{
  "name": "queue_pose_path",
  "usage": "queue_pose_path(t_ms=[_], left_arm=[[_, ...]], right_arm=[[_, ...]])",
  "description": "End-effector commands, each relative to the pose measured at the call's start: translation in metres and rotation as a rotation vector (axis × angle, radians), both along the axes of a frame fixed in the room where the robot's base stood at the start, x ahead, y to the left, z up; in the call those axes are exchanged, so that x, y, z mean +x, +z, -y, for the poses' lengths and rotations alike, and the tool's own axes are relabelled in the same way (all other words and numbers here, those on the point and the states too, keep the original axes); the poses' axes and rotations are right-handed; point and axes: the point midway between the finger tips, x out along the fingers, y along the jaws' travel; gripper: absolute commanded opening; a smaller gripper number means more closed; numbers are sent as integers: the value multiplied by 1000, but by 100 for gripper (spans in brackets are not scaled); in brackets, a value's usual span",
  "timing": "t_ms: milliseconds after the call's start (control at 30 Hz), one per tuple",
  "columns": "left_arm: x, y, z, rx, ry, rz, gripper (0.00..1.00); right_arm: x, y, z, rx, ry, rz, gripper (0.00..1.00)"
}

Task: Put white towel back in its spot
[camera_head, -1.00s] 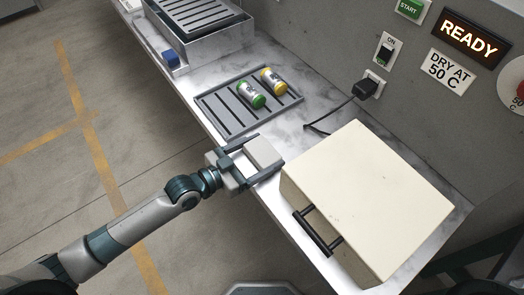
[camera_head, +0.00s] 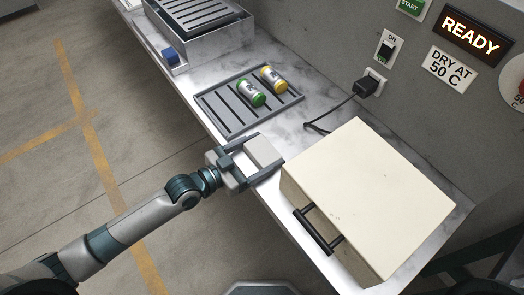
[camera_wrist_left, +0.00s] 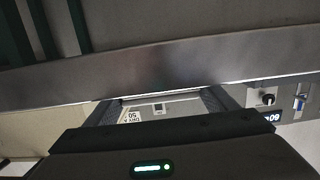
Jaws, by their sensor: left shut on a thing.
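My left gripper (camera_head: 262,160) is shut on a pale, block-shaped thing, which I take to be the white towel (camera_head: 263,151). It holds the towel by the front edge of the marble-look counter, between the slotted tray and the cream box. I cannot tell whether the towel touches the counter. In the left wrist view my left gripper (camera_wrist_left: 162,106) shows its two fingers apart, but the towel is hard to make out there. My right gripper is not in view.
A cream box (camera_head: 370,200) with a black handle (camera_head: 317,231) stands at right. A cable (camera_head: 338,112) runs to the wall.

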Motion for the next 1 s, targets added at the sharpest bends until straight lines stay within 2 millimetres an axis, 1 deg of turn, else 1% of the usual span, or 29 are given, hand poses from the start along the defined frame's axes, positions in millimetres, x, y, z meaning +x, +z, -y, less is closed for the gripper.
queue_pose_path(t_ms=[33, 67, 100, 133, 433, 700, 800, 967, 1000], left_arm=[[-1, -3, 0, 5, 0, -3, 55], [-1, -4, 0, 5, -1, -4, 80], [-1, -4, 0, 6, -1, -4, 90], [-1, -4, 0, 6, -1, -5, 96], [-3, -6, 1, 9, -4, -8, 96], [-4, -3, 1, 7, -5, -12, 96], [-8, -5, -6, 11, -5, -12, 96], [-17, -2, -21, 9, -3, -8, 96], [-18, -2, -24, 8, -3, -8, 96]], right_arm=[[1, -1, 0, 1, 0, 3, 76], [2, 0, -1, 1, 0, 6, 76], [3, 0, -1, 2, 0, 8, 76], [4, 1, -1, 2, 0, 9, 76], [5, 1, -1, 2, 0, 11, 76], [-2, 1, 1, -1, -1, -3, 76], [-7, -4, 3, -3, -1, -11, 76], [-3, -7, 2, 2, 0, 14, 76], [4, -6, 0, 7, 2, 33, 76]])
